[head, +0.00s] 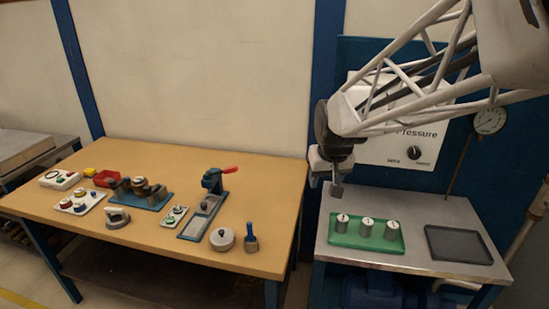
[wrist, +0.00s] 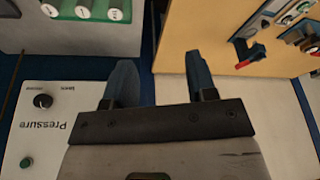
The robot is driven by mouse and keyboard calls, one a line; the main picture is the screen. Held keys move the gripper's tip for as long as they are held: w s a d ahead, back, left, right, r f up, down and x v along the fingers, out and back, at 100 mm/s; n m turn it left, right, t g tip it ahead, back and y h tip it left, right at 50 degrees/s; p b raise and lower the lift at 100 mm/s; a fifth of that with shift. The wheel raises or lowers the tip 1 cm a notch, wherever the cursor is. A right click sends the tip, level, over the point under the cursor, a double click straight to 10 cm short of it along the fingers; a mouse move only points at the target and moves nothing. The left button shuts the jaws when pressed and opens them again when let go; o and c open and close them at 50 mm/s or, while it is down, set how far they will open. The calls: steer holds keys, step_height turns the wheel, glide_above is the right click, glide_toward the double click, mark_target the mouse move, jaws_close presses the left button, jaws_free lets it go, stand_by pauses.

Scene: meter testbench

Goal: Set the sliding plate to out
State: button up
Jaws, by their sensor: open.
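A blue press-like fixture (head: 212,181) with a red handle stands on the wooden table. A long blue base runs from it toward the table's front, with a grey plate (head: 195,227) at its near end. This plate looks like the sliding plate, but its exact position along the base is too small to tell. The red handle (wrist: 243,64) also shows at the upper right of the wrist view.
A green tray (head: 345,239) with three weights and a dark tray (head: 459,246) sit on the right metal table. A Pressure panel (head: 375,152) stands behind. A round pot (head: 222,239) and a blue-handled tool (head: 251,238) stand right of the base. The table's right rear is clear.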

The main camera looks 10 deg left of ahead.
steer(key=w+a+f+n, duration=0.1)
steer(key=w+a+f, duration=0.15)
steer(key=a, duration=0.35)
steer(key=w+a+f, duration=0.2)
steer(key=w+a, duration=0.2)
steer(key=a, duration=0.1)
steer(key=n+y, duration=0.2)
steer(key=n, duration=0.2)
glide_toward(203, 204)
steer(key=shift+w+a+f, duration=0.3)
steer(key=shift+w+f, duration=0.05)
steer(key=shift+f, duration=0.25)
steer(key=shift+f, duration=0.15)
steer(key=shift+x, duration=3.75)
steer(key=shift+s, duration=0.1)
jaws_close()
